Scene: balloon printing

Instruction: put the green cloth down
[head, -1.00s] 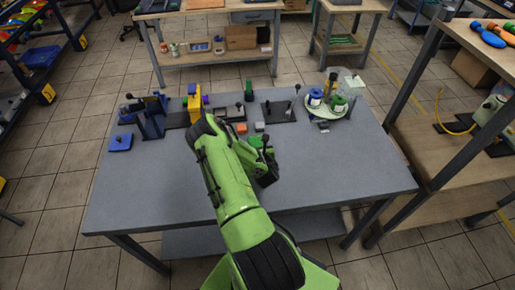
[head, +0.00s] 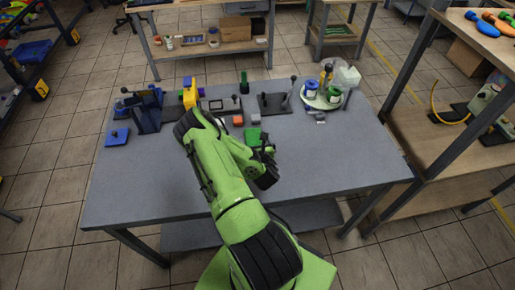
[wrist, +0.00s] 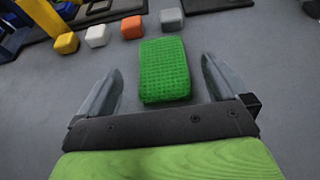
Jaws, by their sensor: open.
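The green cloth (wrist: 165,70) is a folded, textured rectangular pad lying on the grey table (wrist: 225,42). It also shows in the head view (head: 253,135), partly beside my arm. My gripper (wrist: 163,80) is open, with one finger on each side of the cloth and a visible gap between each finger and the cloth. In the head view my gripper (head: 265,150) is over the middle of the table, just in front of the cloth.
Beyond the cloth are a grey block (wrist: 171,18), an orange block (wrist: 131,27), a white block (wrist: 98,36) and a yellow block (wrist: 66,43). A round tray (head: 307,98) with spools stands at the back right. The table's front right is clear.

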